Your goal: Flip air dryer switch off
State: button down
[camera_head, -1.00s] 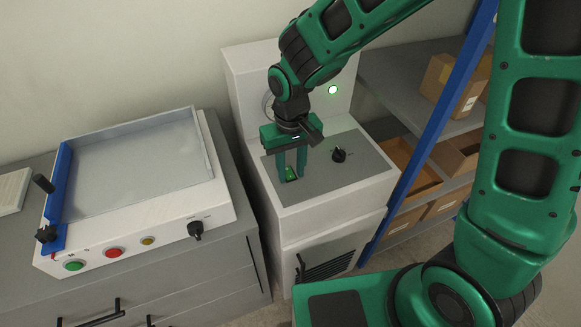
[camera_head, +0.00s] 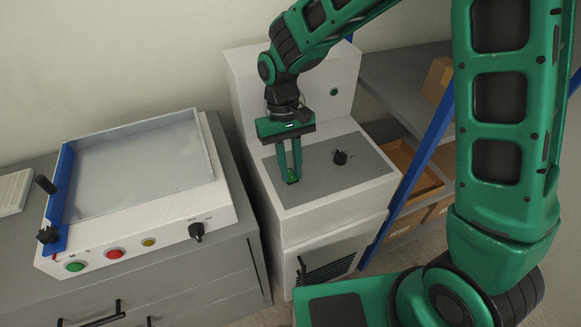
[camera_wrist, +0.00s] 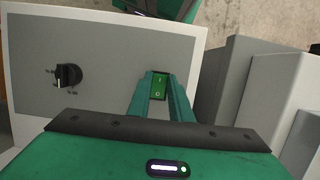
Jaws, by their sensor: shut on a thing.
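The air dryer (camera_head: 330,218) is a white cabinet with a grey top panel and a raised back. Its small green rocker switch (camera_head: 292,180) is on the left of the panel, partly hidden by my fingertips. In the wrist view the switch (camera_wrist: 158,87) shows between the two green fingers. My gripper (camera_head: 290,177) points down, with its fingers close together on either side of the switch, shut on it. The round lamp (camera_head: 334,92) on the raised back is dark.
A black rotary knob (camera_head: 340,157) stands right of the switch. On the left, a grey cabinet bears a white sealing machine (camera_head: 150,235) with coloured buttons. A shelf with a blue post (camera_head: 408,185) and cardboard boxes (camera_head: 412,165) stands close on the right.

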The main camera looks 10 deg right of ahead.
jog(key=shift+d, duration=0.1)
jog(key=c, duration=1.6)
grip_release()
jog(key=v, duration=1.1)
jog(key=shift+w, duration=0.1)
jog(key=shift+d, duration=0.1)
jog(key=s+d+r+m, duration=0.1)
jog(key=s+d+m, duration=0.1)
jog(key=d, duration=0.6)
jog(key=s+d+r+m+t, duration=0.1)
jog(key=s+d+r, duration=0.15)
jog(key=d, duration=0.55)
jog(key=s+d+r+m, duration=0.1)
jog(key=s+d+m, duration=0.15)
jog(key=d, duration=0.55)
jog(key=s+d+m, duration=0.1)
jog(key=s+d, duration=0.2)
jog(key=s, duration=0.2)
jog(key=s+d+f+m+t, duration=0.1)
jog(key=s+d, duration=0.3)
jog(key=s, duration=0.1)
jog(key=s+d+f+m+y, duration=0.1)
jog(key=s+d+m, duration=0.1)
jog(key=s, duration=0.4)
jog(key=shift+s+d+t, duration=0.1)
jog(key=shift+d+t, duration=0.3)
jog(key=shift+d, duration=0.35)
